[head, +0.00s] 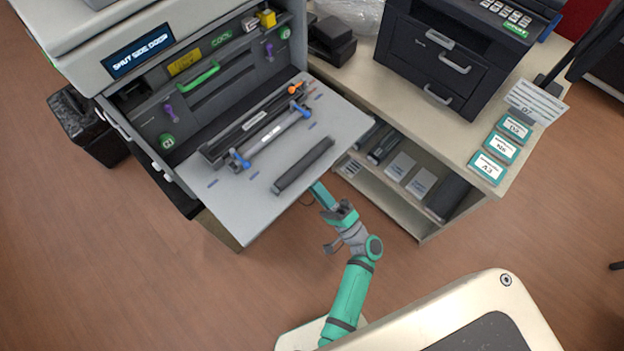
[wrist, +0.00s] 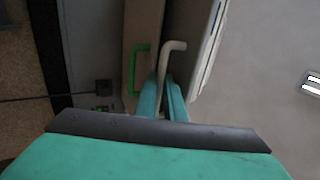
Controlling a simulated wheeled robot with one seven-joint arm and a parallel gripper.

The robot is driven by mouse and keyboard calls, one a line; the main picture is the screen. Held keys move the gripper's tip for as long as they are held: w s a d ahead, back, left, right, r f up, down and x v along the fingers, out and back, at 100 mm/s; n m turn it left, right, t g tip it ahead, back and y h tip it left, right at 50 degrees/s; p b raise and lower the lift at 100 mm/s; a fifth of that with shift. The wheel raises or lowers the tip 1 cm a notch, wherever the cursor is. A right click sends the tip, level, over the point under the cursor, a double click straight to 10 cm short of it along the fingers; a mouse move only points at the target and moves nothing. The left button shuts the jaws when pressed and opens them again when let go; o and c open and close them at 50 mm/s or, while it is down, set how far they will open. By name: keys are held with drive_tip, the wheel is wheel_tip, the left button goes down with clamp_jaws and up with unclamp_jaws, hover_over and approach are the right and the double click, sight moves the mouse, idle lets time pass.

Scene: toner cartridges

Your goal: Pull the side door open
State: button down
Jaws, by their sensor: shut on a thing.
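The printer (head: 110,45) stands at the upper left with its front panel (head: 330,125) folded down. Its display (head: 138,50) appears to read "SHUT SIDE DOOR". My gripper (wrist: 165,82) is shut on a pale bent handle (wrist: 173,46), whose upper end sticks out above the fingertips. A green handle (wrist: 138,68) is just left of the fingers, apart from them. In the head view my gripper reaches under the right edge of the front panel, which hides the fingertips and the held handle. I cannot tell which door the pale handle belongs to.
A dark cylinder (head: 304,166) and a long unit with blue ends (head: 270,138) lie on the folded panel. A cream counter (head: 440,120) with shelves stands close on the right. A black bin (head: 95,130) is at the left. The floor in front is clear.

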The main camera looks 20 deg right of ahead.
drive_tip(key=shift+w+a+f, duration=0.2)
drive_tip(key=shift+a+f, duration=0.05)
drive_tip(key=shift+f, duration=0.25)
drive_tip(key=c, duration=1.8)
unclamp_jaws()
drive_tip(key=shift+c, duration=0.2)
drive_tip(key=shift+d, duration=0.1)
drive_tip(key=shift+r, duration=0.1)
drive_tip(key=v, duration=1.1)
drive_tip(key=shift+r, duration=0.1)
